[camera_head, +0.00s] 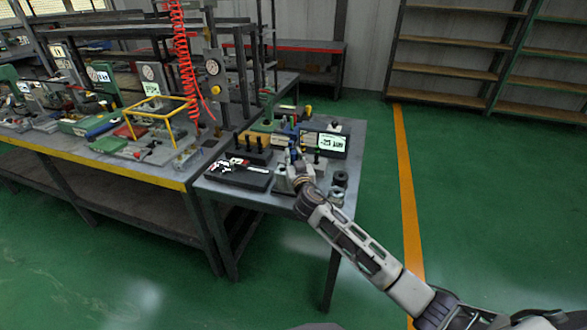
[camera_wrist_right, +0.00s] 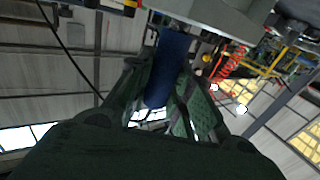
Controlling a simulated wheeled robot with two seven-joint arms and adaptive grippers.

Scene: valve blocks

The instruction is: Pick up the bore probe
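My right gripper (camera_head: 296,170) is over the small grey table in the head view. In the right wrist view its two green-padded fingers (camera_wrist_right: 168,72) lie along both sides of a dark blue cylindrical handle (camera_wrist_right: 163,88) and appear to press on it. The handle looks like the bore probe's grip; its tip is hidden. In the head view a bit of blue (camera_head: 292,153) shows at the gripper, next to a light grey block (camera_head: 283,182). I cannot tell whether the probe is clear of its support. My left gripper is not in view.
On the small table (camera_head: 215,187) are a black tray (camera_head: 245,176) with small parts, a box with a lit display (camera_head: 331,143), and dark rings (camera_head: 338,186) at the right edge. A long cluttered workbench (camera_head: 150,170) stands left. Green floor is free at right.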

